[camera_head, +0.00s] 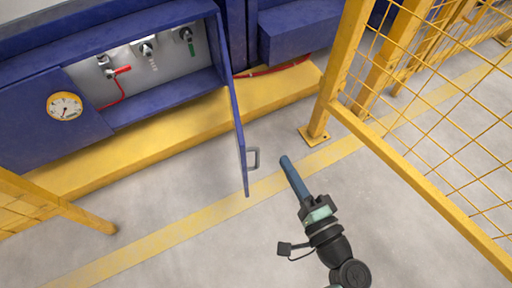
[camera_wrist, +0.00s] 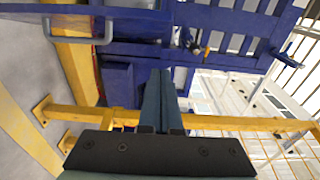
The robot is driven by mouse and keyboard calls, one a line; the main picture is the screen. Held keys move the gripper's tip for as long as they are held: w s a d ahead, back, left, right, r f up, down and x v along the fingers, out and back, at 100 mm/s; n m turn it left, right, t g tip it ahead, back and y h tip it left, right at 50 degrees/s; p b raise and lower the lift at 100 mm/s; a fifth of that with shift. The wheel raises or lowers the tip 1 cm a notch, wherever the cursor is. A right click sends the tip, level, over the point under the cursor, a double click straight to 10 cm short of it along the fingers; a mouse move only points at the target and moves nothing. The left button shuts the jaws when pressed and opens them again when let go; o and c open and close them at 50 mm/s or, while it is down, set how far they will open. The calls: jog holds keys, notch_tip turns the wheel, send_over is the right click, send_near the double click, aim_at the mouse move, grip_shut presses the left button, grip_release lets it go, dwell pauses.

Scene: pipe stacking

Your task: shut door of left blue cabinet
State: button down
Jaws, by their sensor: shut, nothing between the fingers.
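The left blue cabinet (camera_head: 88,124) stands at the upper left in the head view, with its inside showing valves and a red-handled lever. Its blue door (camera_head: 236,120) stands open, swung out toward me and seen nearly edge-on. A grey handle (camera_head: 254,158) sits on the door's right face. My gripper (camera_head: 285,160) is shut and empty, to the right of the door handle and apart from it. In the wrist view the handle (camera_wrist: 78,40) is at the upper left, on the door's edge, and my gripper's fingers (camera_wrist: 160,75) point up the middle.
A yellow fence with mesh (camera_head: 400,150) stands close on the right, with a post (camera_head: 318,120) bolted to the floor. A yellow rail (camera_head: 60,205) is at the left. A yellow plinth (camera_head: 160,138) runs below the cabinet. Grey floor before the door is clear.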

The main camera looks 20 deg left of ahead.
jog(key=w+a+b, duration=0.2)
jog(key=a+b, duration=0.1)
jog(key=a, duration=0.5)
jog(key=shift+w+a, duration=0.25)
jog(key=shift+a, duration=0.05)
